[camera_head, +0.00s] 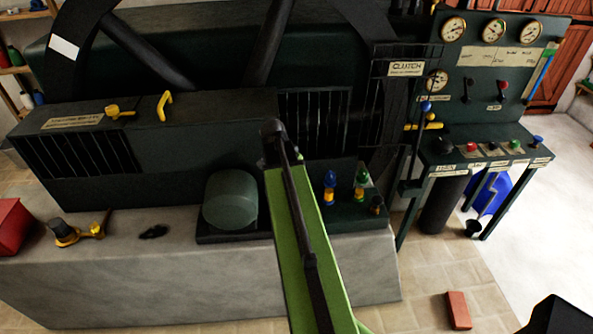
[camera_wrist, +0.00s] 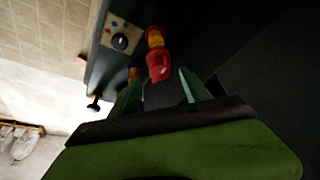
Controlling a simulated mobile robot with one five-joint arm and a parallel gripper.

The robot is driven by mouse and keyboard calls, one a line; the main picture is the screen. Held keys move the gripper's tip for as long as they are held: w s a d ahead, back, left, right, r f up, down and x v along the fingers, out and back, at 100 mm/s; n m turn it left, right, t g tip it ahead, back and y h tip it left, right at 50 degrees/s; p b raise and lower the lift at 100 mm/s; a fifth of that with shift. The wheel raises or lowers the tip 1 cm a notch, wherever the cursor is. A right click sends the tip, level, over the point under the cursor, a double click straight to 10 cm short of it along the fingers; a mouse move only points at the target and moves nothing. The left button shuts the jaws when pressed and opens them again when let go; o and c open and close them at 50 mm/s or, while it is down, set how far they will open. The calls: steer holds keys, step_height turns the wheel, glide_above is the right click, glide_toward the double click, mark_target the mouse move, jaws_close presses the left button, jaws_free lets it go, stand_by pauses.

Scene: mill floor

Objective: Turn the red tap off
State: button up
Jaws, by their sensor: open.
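The red tap (camera_wrist: 158,66) shows in the wrist view just beyond my gripper (camera_wrist: 160,78), with its yellow body behind the red handle. My gripper is open, with one green finger on each side of the handle's near end. I cannot tell whether either finger touches it. In the head view my green arm rises through the middle, and neither the red tap nor my fingers can be made out there. A blue tap (camera_head: 329,187) and a green tap (camera_head: 361,185) stand on the dark base just right of my arm.
A dark rounded motor housing (camera_head: 231,199) sits left of my arm on the stone plinth (camera_head: 180,274). A control desk (camera_head: 490,154) with gauges and coloured buttons stands at the right. A brick (camera_head: 458,310) lies on the floor. A black knob (camera_wrist: 121,42) shows in the wrist view.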

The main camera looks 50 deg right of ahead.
steer(key=p+v, duration=1.1)
steer(key=v, duration=0.3)
steer(key=shift+p, duration=0.3)
steer(key=w+a+f+n+t+y+b, duration=0.15)
steer(key=w+a+f+b, duration=0.25)
steer(key=a, duration=0.5)
steer(key=w+a+f+n+b, duration=0.3)
steer(key=w+a+f+b, duration=0.1)
steer(key=a, duration=0.6)
steer(key=s+a+f+n+g+y+b, duration=0.1)
steer(key=s+a+f+n, duration=0.1)
steer(key=a+n, duration=0.4)
steer(key=s+a+f+n+g+y+b, duration=0.1)
steer(key=a+n, duration=0.5)
steer(key=a, duration=0.6)
steer(key=shift+s+a+f+n+y+b, duration=0.35)
steer(key=shift+s+f+y, duration=0.2)
steer(key=shift+f, duration=0.1)
